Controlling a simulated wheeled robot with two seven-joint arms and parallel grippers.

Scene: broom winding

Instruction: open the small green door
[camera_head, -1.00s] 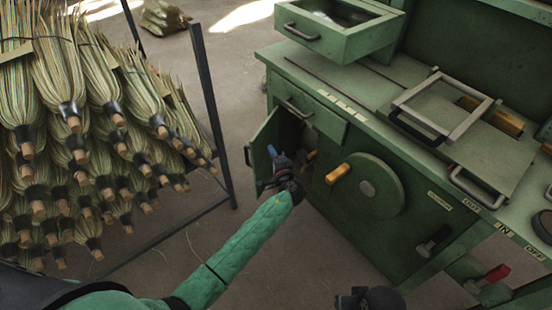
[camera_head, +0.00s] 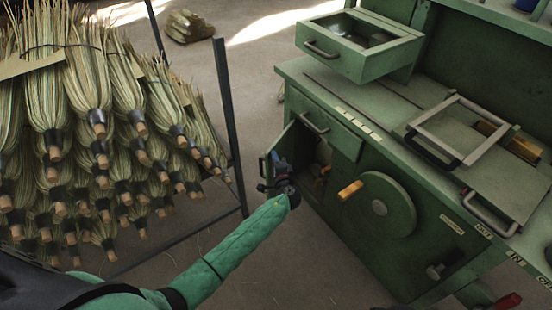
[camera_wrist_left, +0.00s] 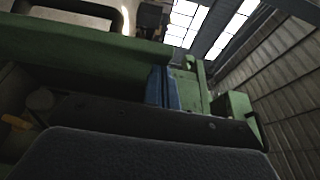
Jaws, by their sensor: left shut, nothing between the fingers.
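The small green door (camera_head: 287,140) is at the left end of the green cabinet and stands ajar, swung out toward the broom rack. A dark opening (camera_head: 318,160) shows behind it. My left gripper (camera_head: 279,163) is shut and empty, at the inner side of the door's free edge. Whether it touches the door I cannot tell. In the left wrist view, the blue fingers (camera_wrist_left: 163,88) show close to green panels. My right gripper is not in view.
A round green disc with an orange handle (camera_head: 351,190) is on the cabinet front, right of the opening. An open drawer (camera_head: 345,60) juts out above. A rack of brooms (camera_head: 100,120) stands at left, its dark post (camera_head: 230,120) near the door. Bare floor lies between.

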